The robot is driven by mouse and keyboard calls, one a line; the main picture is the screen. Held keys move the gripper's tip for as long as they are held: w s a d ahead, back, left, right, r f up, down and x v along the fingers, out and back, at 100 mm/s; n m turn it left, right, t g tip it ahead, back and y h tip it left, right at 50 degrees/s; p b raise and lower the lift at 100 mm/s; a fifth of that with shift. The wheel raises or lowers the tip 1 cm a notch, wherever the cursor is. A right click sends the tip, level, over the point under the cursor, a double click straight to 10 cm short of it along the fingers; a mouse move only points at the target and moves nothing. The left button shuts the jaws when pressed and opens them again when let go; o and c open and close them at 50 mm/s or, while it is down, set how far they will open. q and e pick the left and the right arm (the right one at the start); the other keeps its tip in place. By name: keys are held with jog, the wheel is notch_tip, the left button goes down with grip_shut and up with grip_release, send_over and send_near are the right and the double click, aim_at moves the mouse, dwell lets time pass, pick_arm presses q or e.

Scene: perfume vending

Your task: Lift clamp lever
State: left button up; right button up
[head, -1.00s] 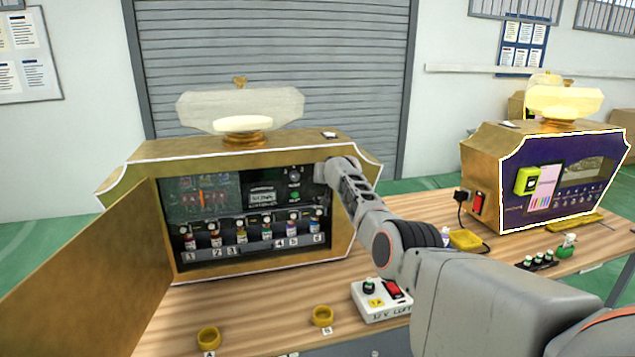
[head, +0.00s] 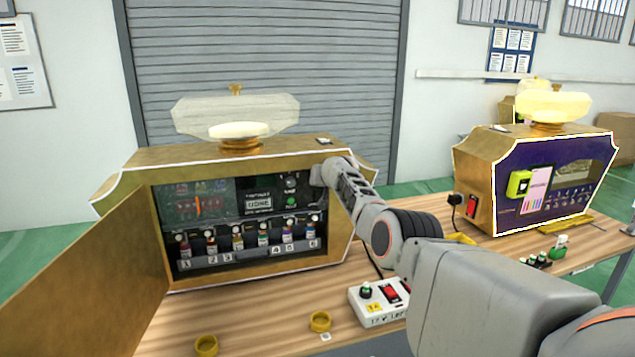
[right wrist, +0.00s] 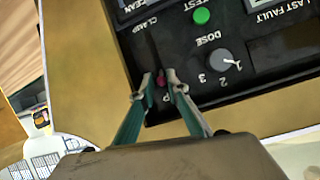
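The clamp lever (right wrist: 161,80) shows in the right wrist view as a dark stem with a small reddish tip, beside the "CLAMP" and "UP" lettering on the black panel. My right gripper (right wrist: 158,78) has its two fingertips on either side of the lever tip, drawn close together, with a narrow gap still visible. In the head view my right gripper (head: 323,172) reaches the upper right of the open golden machine's panel (head: 262,222), and it hides the lever there. My left gripper is not in view.
Near the lever are a dose knob (right wrist: 218,61) and a green test button (right wrist: 201,16). The machine's golden door (head: 95,262) stands open at left. Numbered bottles (head: 237,238) line the lower panel. A white switch box (head: 378,302) and yellow rings (head: 320,321) sit on the wooden table.

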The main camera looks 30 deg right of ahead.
jog(key=shift+a, duration=0.15)
jog(key=shift+a, duration=0.1)
jog(key=v, duration=1.2)
jog(key=shift+d, duration=0.25)
dwell(0.6)
